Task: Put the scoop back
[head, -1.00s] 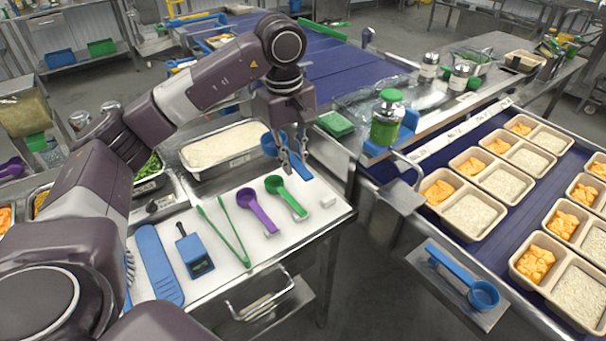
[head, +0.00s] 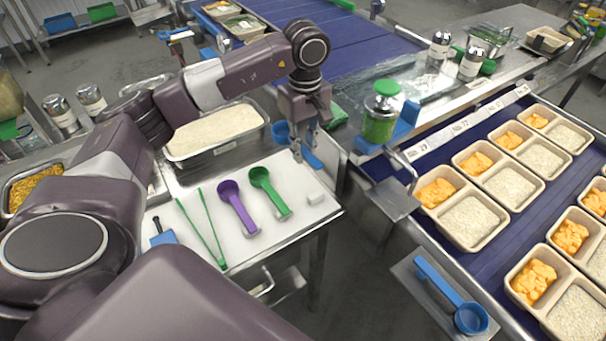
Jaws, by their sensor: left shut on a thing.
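My left gripper (head: 304,149) points down over the back right of the white board and is shut on a blue scoop. The blue scoop (head: 281,132) has its bowl to the left of the fingers and its handle to the lower right. The fingers hide its middle. It is close to the right end of the rice pan (head: 190,152); I cannot tell whether it touches the board. A purple scoop (head: 236,203) and a green scoop (head: 268,190) lie on the white board (head: 290,235). My right gripper is out of view.
Another blue scoop (head: 468,317) rests on a metal shelf at lower right. A green-capped jar (head: 381,118) stands behind. Filled trays (head: 470,243) line the blue belt.

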